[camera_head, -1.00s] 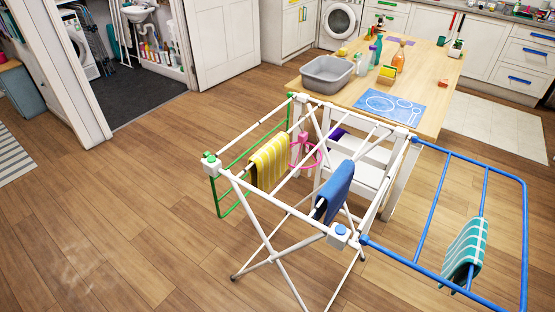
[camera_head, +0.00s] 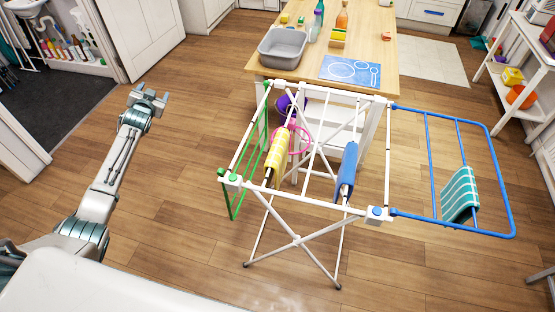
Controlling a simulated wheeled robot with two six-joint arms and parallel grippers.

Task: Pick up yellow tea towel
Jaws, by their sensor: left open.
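The yellow tea towel (camera_head: 277,153) with pale stripes hangs over a rail on the left part of the white drying rack (camera_head: 300,208), close to the green side wing. A blue cloth (camera_head: 347,170) hangs on the rack to its right, and a teal striped towel (camera_head: 460,194) hangs on the blue side wing. My left gripper (camera_head: 150,93) is raised at the left of the view, open and empty, well to the left of the rack and apart from the yellow towel. My right gripper is out of view.
A wooden table (camera_head: 300,66) with a grey basin (camera_head: 283,47) and a blue mat (camera_head: 351,71) stands behind the rack. A white shelf unit (camera_head: 520,80) is at the far right. Bare wooden floor (camera_head: 185,215) lies between my left arm and the rack.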

